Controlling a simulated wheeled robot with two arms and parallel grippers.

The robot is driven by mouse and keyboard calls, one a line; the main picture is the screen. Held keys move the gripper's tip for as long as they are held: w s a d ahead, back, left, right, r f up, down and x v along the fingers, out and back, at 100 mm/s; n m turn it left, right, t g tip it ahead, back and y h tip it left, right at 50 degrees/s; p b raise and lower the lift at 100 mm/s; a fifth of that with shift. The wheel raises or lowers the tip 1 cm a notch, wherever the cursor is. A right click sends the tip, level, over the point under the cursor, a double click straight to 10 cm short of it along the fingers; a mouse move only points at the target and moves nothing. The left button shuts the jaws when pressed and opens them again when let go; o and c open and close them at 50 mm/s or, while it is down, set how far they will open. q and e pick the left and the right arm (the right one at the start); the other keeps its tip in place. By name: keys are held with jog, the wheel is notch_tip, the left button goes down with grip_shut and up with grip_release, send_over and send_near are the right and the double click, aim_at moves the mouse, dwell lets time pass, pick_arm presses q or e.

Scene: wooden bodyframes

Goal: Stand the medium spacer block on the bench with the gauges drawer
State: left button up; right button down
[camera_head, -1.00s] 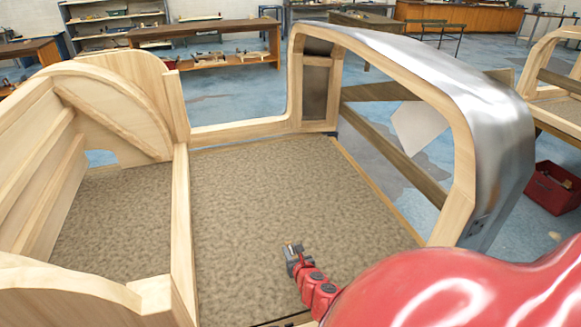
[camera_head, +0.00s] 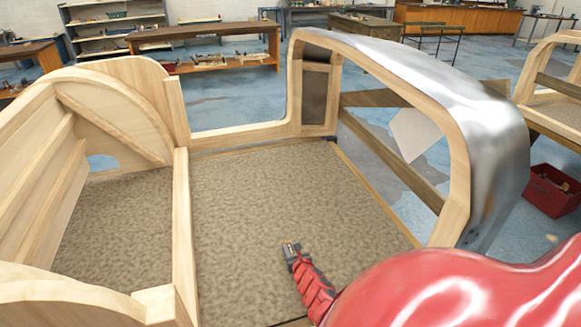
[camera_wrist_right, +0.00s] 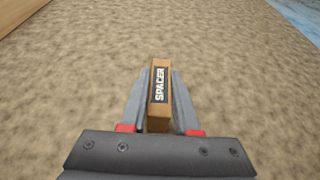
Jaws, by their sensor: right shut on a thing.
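My right gripper (camera_head: 290,246) is over the carpet-like floor of the wooden bodyframe. In the right wrist view its jaws (camera_wrist_right: 159,100) are shut on a narrow tan spacer block (camera_wrist_right: 153,124), with a dark label reading "SPACER" facing the camera. The block's size is not marked where I can read it. In the head view only a tiny part of it shows at the jaw tips. My left gripper is out of view. Several benches stand at the back, including a long wooden bench (camera_head: 205,41). No drawer label is readable, so I cannot tell which has the gauges drawer.
The wooden bodyframe (camera_head: 181,220) surrounds my right gripper, with a metal-skinned arch (camera_head: 497,130) on the right. Other benches stand at far left (camera_head: 28,51) and back centre (camera_head: 364,28). A red crate (camera_head: 552,192) sits on the blue floor at right. Open floor lies beyond the frame.

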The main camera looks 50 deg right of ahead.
jog(key=shift+f+b, duration=0.25)
jog(key=shift+b, duration=0.05)
jog(key=c, duration=0.7)
grip_release()
jog(key=shift+r, duration=0.1)
jog(key=shift+o, duration=0.2)
